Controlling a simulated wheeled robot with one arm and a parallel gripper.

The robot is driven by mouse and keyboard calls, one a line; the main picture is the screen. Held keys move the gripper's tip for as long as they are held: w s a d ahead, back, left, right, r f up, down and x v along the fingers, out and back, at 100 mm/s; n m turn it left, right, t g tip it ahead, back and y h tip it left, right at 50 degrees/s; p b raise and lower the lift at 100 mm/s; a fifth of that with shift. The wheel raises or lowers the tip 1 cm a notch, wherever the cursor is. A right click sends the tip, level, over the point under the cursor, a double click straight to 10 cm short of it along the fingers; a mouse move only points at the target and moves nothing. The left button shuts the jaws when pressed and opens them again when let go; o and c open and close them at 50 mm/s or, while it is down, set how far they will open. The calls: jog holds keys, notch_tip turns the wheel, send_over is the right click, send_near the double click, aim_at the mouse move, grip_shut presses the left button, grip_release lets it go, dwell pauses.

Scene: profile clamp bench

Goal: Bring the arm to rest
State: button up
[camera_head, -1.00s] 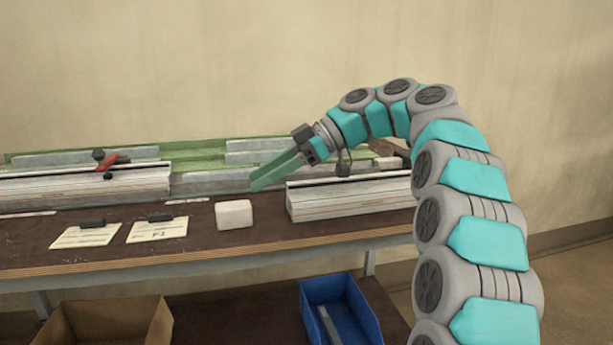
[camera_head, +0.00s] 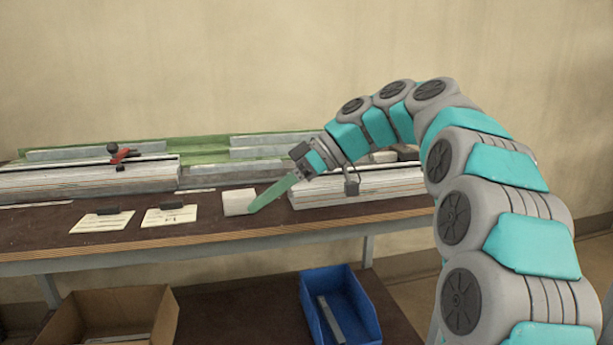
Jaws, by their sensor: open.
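My gripper (camera_head: 262,203) has long green fingers that point down and to the left, with their tips in front of the right edge of a white block (camera_head: 238,202) on the bench. From this side the fingers overlap, and nothing shows between them. I cannot tell whether the tips touch the block. My teal and grey arm arches in from the right side, and its wrist hangs over the left end of the right-hand profile stack.
The bench (camera_head: 200,232) carries a left profile stack (camera_head: 90,182) with a red-handled clamp (camera_head: 121,155), a right profile stack (camera_head: 370,186), and two paper cards (camera_head: 170,216) (camera_head: 102,221). Below are a cardboard box (camera_head: 150,315) and a blue bin (camera_head: 362,310).

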jog(key=s+d+f+m+h, duration=0.5)
jog(key=s+d+f+m, duration=0.3)
jog(key=s, duration=0.8)
jog(key=s+d+f+m+h, duration=0.6)
jog(key=s+d+f+m, duration=0.2)
jog(key=s+d+f, duration=0.6)
jog(key=s+f, duration=0.3)
jog(key=f, duration=0.2)
jog(key=shift+s+d+m+t, duration=0.15)
jog(key=shift+d+m+t, duration=0.05)
jog(key=shift+m+t, duration=0.1)
